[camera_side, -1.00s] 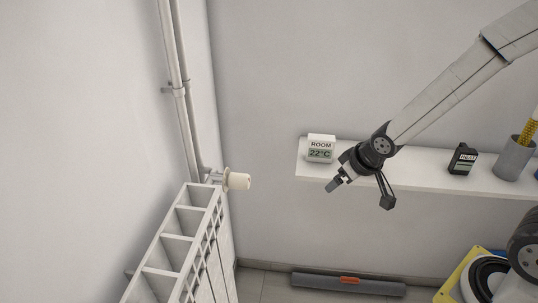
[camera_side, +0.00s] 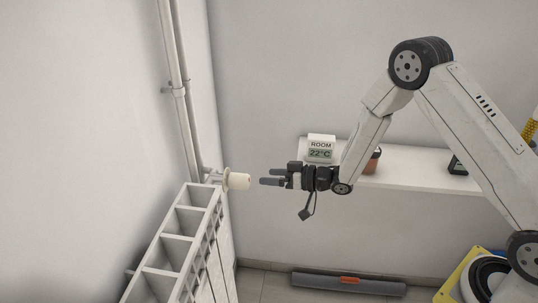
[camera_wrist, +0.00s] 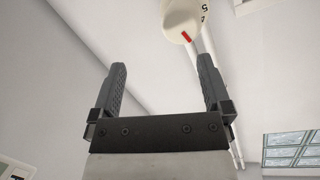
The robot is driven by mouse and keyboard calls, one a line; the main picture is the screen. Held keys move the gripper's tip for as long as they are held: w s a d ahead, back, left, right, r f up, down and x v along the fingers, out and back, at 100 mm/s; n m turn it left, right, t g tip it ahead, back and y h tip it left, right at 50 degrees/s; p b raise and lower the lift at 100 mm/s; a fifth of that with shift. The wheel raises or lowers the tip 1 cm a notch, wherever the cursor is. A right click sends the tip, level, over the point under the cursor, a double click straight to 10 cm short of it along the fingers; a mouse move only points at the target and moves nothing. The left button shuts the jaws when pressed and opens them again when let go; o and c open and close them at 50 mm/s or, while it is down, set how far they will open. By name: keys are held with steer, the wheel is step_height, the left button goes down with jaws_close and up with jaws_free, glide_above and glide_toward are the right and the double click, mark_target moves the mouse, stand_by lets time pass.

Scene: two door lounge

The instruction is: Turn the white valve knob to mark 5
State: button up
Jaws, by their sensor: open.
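The white valve knob (camera_side: 238,181) sticks out from the pipe fitting at the radiator's top corner. In the wrist view the knob (camera_wrist: 183,17) shows at the top, cut by the frame edge, with a red mark and the digits 5 and 4 on its side. My gripper (camera_side: 267,176) is just to the right of the knob in the side view, pointing at it, with a small gap between. Its two fingers also show in the wrist view (camera_wrist: 162,75), apart and with nothing between them. The knob lies beyond the fingertips, towards the right finger.
The white radiator (camera_side: 180,245) stands below the knob, with pipes (camera_side: 180,90) up the wall. A shelf (camera_side: 425,180) behind my arm bears a room display (camera_side: 320,149) reading 22°C. A grey draught roll (camera_side: 345,283) lies on the floor.

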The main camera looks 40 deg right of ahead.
mark_target(249, 182)
steer(key=shift+s+a+f+y, duration=0.3)
steer(key=shift+a+y, duration=0.1)
steer(key=shift+y, duration=0.35)
steer(key=shift+s+a+f+y, duration=0.25)
steer(key=shift+a+f+y, duration=0.1)
steer(key=shift+y, duration=0.4)
steer(key=shift+w, duration=0.1)
steer(key=shift+x, duration=3.85)
steer(key=c, duration=1.3)
